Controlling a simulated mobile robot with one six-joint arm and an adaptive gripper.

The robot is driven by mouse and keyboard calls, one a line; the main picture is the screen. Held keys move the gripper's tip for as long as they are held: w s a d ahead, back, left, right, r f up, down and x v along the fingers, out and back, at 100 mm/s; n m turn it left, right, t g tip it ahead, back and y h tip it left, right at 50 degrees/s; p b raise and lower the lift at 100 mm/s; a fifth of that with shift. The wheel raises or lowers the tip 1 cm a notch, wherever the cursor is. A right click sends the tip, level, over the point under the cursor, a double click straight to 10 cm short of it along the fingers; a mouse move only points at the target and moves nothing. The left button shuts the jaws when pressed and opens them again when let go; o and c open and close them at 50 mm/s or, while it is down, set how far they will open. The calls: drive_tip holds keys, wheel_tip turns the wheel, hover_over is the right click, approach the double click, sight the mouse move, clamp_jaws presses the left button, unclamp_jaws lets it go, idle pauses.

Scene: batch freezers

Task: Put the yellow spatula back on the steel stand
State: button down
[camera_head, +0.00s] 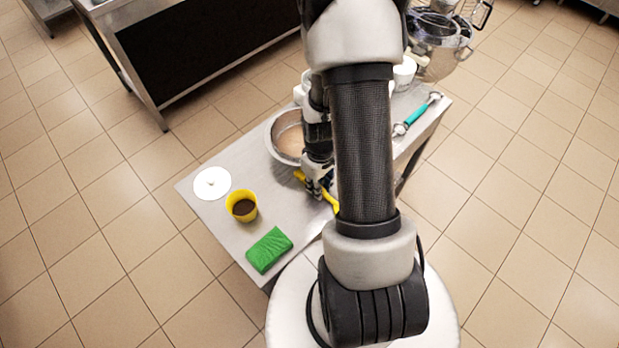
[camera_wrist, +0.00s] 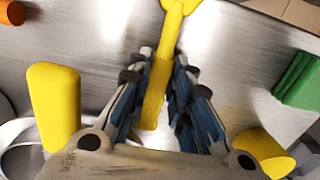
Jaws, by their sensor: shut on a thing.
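The yellow spatula (camera_head: 330,198) shows partly beside my gripper (camera_head: 318,188), over the near part of the steel stand (camera_head: 215,218), a steel-topped table. In the wrist view my gripper (camera_wrist: 158,105) is shut on the narrow part of the spatula (camera_wrist: 178,12), which runs up out of the picture between the fingers. The rest is hidden by my arm or cut off. Whether the spatula touches the steel top (camera_wrist: 110,35) I cannot tell. Another rounded yellow piece (camera_wrist: 55,105) stands left of the fingers; I cannot tell what it belongs to.
A steel bowl (camera_head: 274,134) stands behind my gripper. A yellow cup (camera_head: 241,196) with brown contents, a white disc (camera_head: 212,183) and a green block (camera_head: 269,249) lie to the left and front. A teal-handled tool (camera_head: 418,112) lies at the far right.

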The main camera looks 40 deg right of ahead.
drive_tip(key=shift+s+r, duration=0.15)
drive_tip(key=shift+s, duration=0.25)
drive_tip(key=shift+f, duration=0.3)
drive_tip(key=c, duration=1.4)
unclamp_jaws()
drive_tip(key=shift+r, duration=0.1)
drive_tip(key=shift+c, duration=0.2)
drive_tip(key=w+a+r+t+p, duration=0.1)
drive_tip(key=a+r+p, duration=0.1)
drive_tip(key=r, duration=0.8)
drive_tip(key=w+a+r+p, duration=0.1)
drive_tip(key=a+r+p, duration=0.15)
drive_tip(key=r, duration=0.75)
drive_tip(key=s+a+r+t, duration=0.2)
drive_tip(key=s+a+r, duration=0.2)
drive_tip(key=a+r, duration=0.2)
drive_tip(key=s+a+r+t, duration=0.1)
drive_tip(key=s+a+r, duration=0.4)
drive_tip(key=r, duration=0.6)
drive_tip(key=shift+s+a+r+m+t, duration=0.2)
drive_tip(key=shift+a+r+m+t, duration=0.15)
drive_tip(key=shift+a, duration=0.75)
